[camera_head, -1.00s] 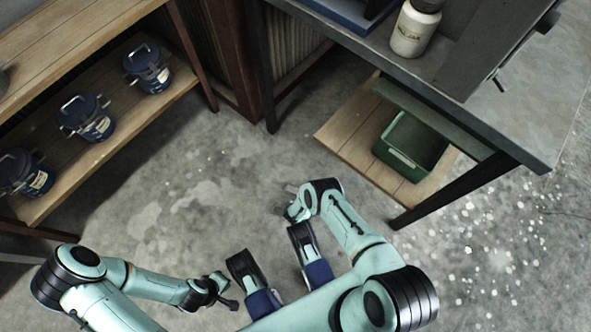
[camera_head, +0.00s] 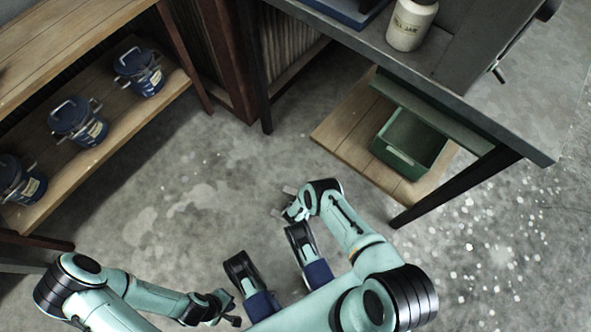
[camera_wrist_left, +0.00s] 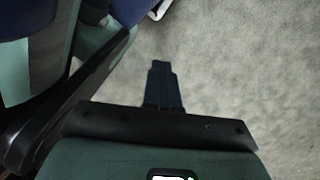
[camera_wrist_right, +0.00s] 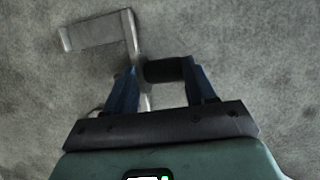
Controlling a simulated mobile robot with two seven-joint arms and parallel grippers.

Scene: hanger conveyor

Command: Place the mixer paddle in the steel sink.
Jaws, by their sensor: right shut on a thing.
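The mixer paddle (camera_wrist_right: 133,42) shows in the right wrist view as a pale metal frame with a dark round grip. My right gripper (camera_wrist_right: 163,72) is shut on that dark grip, and the metal frame sticks out ahead and to the left. In the head view my right gripper (camera_head: 292,208) hangs over the floor, with only a small pale bit of the paddle (camera_head: 289,190) showing. My left gripper (camera_head: 232,312) is low in the head view, over bare floor. In the left wrist view its fingers (camera_wrist_left: 160,68) are together and empty. I cannot make out a steel sink.
A dark-framed workbench (camera_head: 462,112) stands at the right, with a cream jar (camera_head: 409,27) on top. A green bin (camera_head: 403,158) sits on its low wooden shelf (camera_head: 345,135). Several blue pots (camera_head: 78,121) stand on a wooden rack (camera_head: 160,108) at the left. Concrete floor between is clear.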

